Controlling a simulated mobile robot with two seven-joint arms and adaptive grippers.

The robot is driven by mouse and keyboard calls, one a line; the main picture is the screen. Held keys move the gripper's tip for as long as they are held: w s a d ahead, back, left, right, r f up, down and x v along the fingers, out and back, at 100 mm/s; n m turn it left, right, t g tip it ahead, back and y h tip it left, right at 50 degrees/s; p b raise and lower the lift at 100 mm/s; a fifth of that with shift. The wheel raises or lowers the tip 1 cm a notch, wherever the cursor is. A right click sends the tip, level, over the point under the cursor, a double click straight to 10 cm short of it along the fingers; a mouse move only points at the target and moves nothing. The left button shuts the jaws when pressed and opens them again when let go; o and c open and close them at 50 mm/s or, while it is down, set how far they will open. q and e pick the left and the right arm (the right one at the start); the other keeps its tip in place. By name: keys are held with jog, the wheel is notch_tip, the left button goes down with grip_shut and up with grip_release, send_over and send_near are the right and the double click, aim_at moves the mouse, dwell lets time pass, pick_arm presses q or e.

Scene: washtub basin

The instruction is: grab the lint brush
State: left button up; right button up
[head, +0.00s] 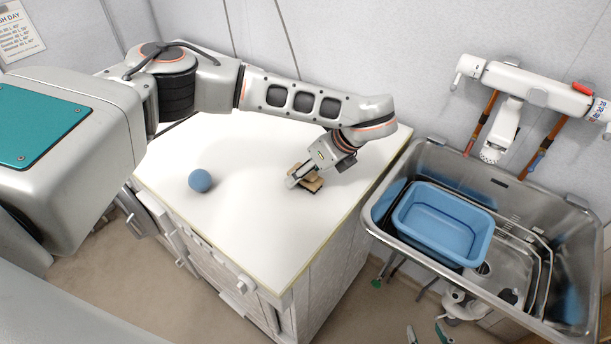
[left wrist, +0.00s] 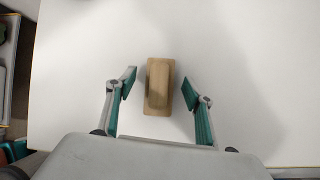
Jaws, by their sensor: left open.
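The lint brush (left wrist: 158,86) is a tan wooden block with rounded corners. In the left wrist view it lies on the white countertop between the spread fingers of my left gripper (left wrist: 158,88), apart from both of them. In the head view the brush (head: 314,184) lies near the right part of the countertop, partly hidden by my left gripper (head: 303,178), which is over it from above. My right gripper (head: 427,333) shows only its fingertips at the bottom edge of the head view; they are apart, with nothing seen between them.
A blue ball (head: 200,180) sits on the white countertop (head: 240,235), left of the brush. A metal sink (head: 555,250) to the right holds a blue basin (head: 445,223). A white tap (head: 530,85) is on the wall above the sink. The countertop around the brush is clear.

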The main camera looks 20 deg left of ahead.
pick_arm(q)
jog(key=c, duration=1.3)
jog(key=shift+o, duration=0.2)
